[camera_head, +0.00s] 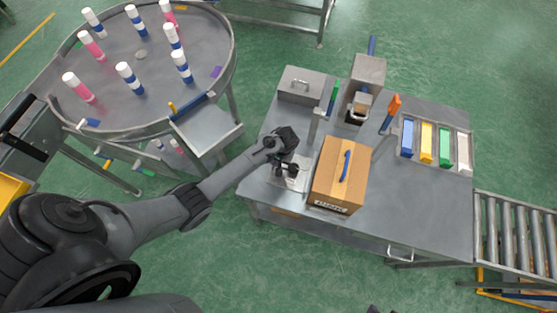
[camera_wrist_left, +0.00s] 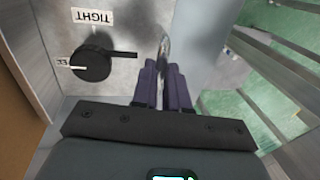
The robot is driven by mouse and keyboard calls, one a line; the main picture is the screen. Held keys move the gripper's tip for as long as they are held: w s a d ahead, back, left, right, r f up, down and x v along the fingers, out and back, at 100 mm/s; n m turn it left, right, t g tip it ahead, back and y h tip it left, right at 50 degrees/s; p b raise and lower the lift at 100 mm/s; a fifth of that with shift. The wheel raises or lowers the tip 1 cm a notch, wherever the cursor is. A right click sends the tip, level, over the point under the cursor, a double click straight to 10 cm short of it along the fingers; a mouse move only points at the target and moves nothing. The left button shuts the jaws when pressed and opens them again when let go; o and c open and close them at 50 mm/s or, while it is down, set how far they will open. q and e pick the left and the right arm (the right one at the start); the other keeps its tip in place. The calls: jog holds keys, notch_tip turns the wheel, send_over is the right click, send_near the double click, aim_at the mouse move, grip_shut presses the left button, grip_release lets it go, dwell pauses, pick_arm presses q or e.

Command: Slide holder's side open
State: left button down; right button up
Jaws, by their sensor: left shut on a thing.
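The holder (camera_wrist_left: 126,24) is a grey metal fixture at the table's left front edge. In the left wrist view its face carries a black knob (camera_wrist_left: 92,62) with a bar pointing right. A white "TIGHT" label (camera_wrist_left: 93,16) is above the knob, and its white mark points left to a partly hidden label. My left gripper (camera_wrist_left: 164,66) has its purple fingers shut on a thin shiny metal piece at the holder's right side; the gripped part is mostly hidden. In the head view my left gripper (camera_head: 288,160) hides much of the holder (camera_head: 298,182). My right gripper does not show.
Behind are a grey lidded box (camera_head: 300,88) and a press (camera_head: 366,78). The table's front right is clear.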

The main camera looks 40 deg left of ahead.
pick_arm(q)
jog(key=a, duration=0.1)
jog(key=s+a+p, duration=0.1)
jog(key=a, duration=0.1)
jog(key=s+a+p, duration=0.1)
jog(key=shift+a+r, duration=0.15)
jog(key=shift+a, duration=0.1)
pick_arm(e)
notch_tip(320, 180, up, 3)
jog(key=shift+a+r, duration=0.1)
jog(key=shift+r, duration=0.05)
pick_arm(q)
jog(key=c, duration=1.1)
grip_release()
jog(key=shift+s+a, duration=0.1)
jog(key=shift+a, duration=0.1)
jog(key=shift+c, duration=0.2)
jog(key=shift+d, duration=0.1)
